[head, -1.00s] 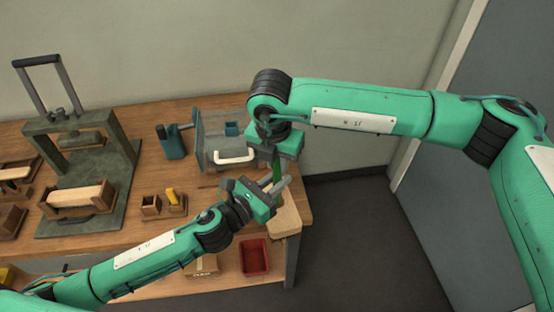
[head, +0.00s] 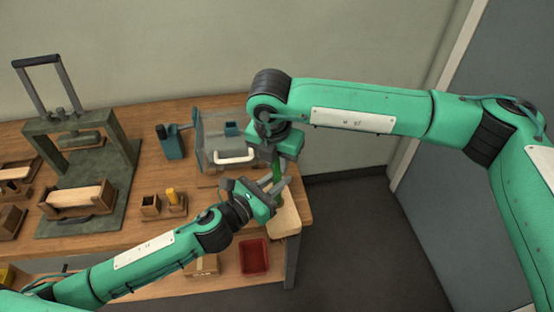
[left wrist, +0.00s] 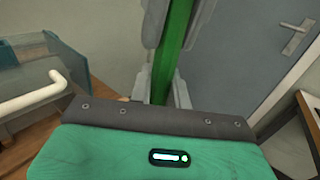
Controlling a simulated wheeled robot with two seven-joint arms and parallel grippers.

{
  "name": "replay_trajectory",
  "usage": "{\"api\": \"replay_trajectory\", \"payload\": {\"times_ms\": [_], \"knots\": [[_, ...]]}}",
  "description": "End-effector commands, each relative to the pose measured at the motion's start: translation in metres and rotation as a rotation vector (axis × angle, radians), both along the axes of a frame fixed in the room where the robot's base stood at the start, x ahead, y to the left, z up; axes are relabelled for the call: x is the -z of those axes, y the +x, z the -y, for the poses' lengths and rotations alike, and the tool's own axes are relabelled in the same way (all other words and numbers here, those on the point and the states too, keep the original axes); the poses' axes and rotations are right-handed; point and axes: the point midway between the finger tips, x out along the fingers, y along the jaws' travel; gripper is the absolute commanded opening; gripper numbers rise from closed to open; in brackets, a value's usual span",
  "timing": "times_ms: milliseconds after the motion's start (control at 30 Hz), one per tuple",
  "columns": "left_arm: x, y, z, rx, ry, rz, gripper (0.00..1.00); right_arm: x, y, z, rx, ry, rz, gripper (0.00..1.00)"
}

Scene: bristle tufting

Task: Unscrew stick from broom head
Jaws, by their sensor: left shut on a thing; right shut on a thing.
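A green stick (head: 277,173) stands roughly upright near the table's right end. My left gripper (head: 279,187) is shut on it from the lower left. In the left wrist view the green stick (left wrist: 171,50) runs between the grey fingers of my left gripper (left wrist: 173,42). My right gripper (head: 277,160) comes down from above and is shut on the stick just above the left one. A pale wooden block (head: 286,221) shows below the grippers at the table's right end. I cannot tell whether it is the broom head or how the stick joins it.
A green press (head: 100,165) fills the left of the table (head: 135,212). A red tray (head: 254,258) sits on the lower shelf.

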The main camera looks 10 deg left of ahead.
Motion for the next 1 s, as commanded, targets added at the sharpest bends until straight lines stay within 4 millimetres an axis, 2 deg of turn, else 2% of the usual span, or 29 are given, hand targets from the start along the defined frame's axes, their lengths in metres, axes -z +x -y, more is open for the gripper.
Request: {"api": "replay_trajectory", "payload": {"times_ms": [133, 167, 267, 633, 933, 1000], "knots": [[-0.001, -0.004, 0.004, 0.012, -0.004, 0.000, 0.00, -0.002, 0.002, -0.001, 0.002, 0.006, 0.007, 0.00], [-0.001, -0.004, 0.004, 0.012, -0.004, 0.000, 0.00, -0.002, 0.002, -0.001, 0.002, 0.006, 0.008, 0.24], [-0.001, -0.003, 0.004, 0.011, -0.004, 0.000, 0.00, -0.002, 0.002, -0.001, 0.002, 0.006, 0.006, 0.42], [-0.001, -0.001, 0.001, 0.004, -0.002, 0.001, 0.00, -0.006, 0.001, -0.001, 0.000, 0.003, 0.004, 0.42], [-0.001, -0.001, 0.001, 0.003, -0.001, 0.002, 0.00, -0.042, 0.001, -0.001, 0.000, 0.002, 0.003, 0.42], [-0.001, -0.001, 0.001, 0.003, -0.001, 0.002, 0.00, -0.046, 0.001, 0.000, 0.004, 0.002, 0.001, 0.45]]}}
